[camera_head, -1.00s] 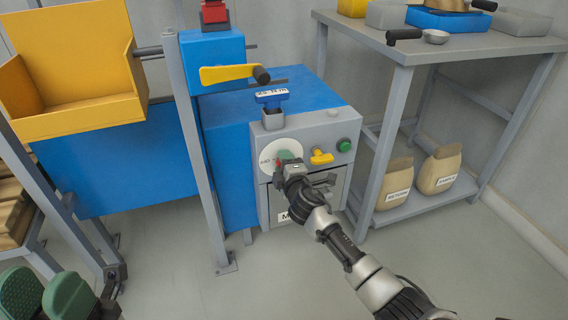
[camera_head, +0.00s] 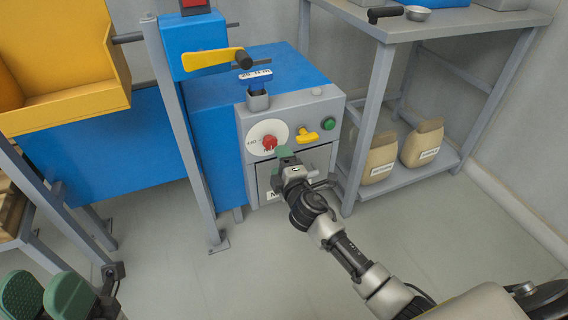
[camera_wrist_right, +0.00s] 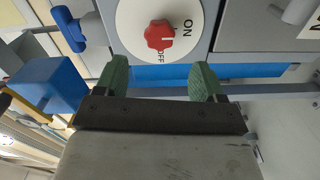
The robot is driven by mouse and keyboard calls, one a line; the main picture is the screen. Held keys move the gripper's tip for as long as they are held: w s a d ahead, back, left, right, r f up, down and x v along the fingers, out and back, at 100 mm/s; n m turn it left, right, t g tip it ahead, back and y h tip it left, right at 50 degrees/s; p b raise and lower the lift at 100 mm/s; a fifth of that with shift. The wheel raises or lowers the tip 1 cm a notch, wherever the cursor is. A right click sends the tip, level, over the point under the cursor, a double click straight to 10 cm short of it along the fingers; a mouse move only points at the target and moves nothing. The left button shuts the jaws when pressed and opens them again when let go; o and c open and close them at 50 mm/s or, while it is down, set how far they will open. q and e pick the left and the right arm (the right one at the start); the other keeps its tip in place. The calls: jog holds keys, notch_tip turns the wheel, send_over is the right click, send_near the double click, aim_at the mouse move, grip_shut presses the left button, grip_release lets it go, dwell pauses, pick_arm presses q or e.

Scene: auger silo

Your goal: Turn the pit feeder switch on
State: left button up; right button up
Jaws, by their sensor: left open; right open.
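The red switch knob (camera_head: 269,142) sits on a round white dial (camera_head: 258,130) on the grey panel of the blue machine. In the right wrist view the red knob (camera_wrist_right: 159,35) shows on the white dial (camera_wrist_right: 132,22), with ON to its right and OFF below it. A thin pale mark on the knob seems to point toward the ON side. My right gripper (camera_head: 286,153) is just below and right of the knob in the head view. My left gripper (camera_head: 46,294) is open at the lower left.
A yellow knob (camera_head: 307,136) and a green button (camera_head: 328,124) are right of the dial. A blue-handled switch (camera_head: 257,88) stands above it, and a yellow lever (camera_head: 213,59) higher up. A grey post (camera_head: 182,130) stands left; a grey table (camera_head: 385,100) stands right.

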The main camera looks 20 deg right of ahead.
jog(key=shift+s, duration=1.25)
